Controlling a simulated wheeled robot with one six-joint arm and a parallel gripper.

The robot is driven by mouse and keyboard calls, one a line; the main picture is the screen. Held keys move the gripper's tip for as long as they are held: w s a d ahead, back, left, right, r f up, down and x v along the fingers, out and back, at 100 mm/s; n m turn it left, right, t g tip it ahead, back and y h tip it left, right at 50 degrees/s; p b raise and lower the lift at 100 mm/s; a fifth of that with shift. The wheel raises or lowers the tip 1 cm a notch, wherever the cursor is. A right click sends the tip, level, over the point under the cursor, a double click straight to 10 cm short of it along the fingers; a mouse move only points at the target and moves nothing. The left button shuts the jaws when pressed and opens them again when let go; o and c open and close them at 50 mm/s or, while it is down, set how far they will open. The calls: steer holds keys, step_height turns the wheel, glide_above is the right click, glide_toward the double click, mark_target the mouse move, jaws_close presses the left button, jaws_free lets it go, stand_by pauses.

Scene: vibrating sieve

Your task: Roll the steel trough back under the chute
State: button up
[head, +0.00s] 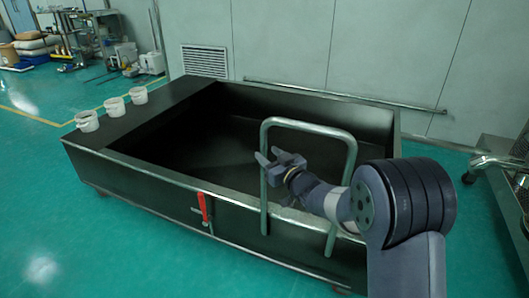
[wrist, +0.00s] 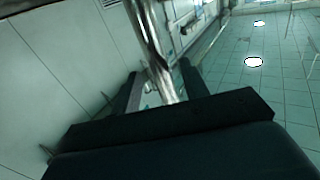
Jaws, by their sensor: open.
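The steel trough (head: 150,178) is a large, dark, open box on the green floor, seen in the head view. A metal loop handle (head: 310,127) rises from its near side. A red lever (head: 203,208) sits on its near wall. My gripper (head: 268,156) is open at the upper part of the handle's left post. In the wrist view, a shiny bar (wrist: 150,40) runs down between the two open fingers of my gripper (wrist: 162,88). I cannot tell whether they touch it. I cannot make out the chute in either view.
Three white cups (head: 113,107) stand on the trough's left ledge. A wall with a vent (head: 205,61) and a low rail (head: 345,97) runs behind the trough. Metal equipment (head: 500,165) stands at the right edge. The floor at the left front is clear.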

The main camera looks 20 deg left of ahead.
mark_target(266, 153)
steer(key=shift+x, duration=1.55)
steer(key=shift+c, duration=0.3)
jaws_close()
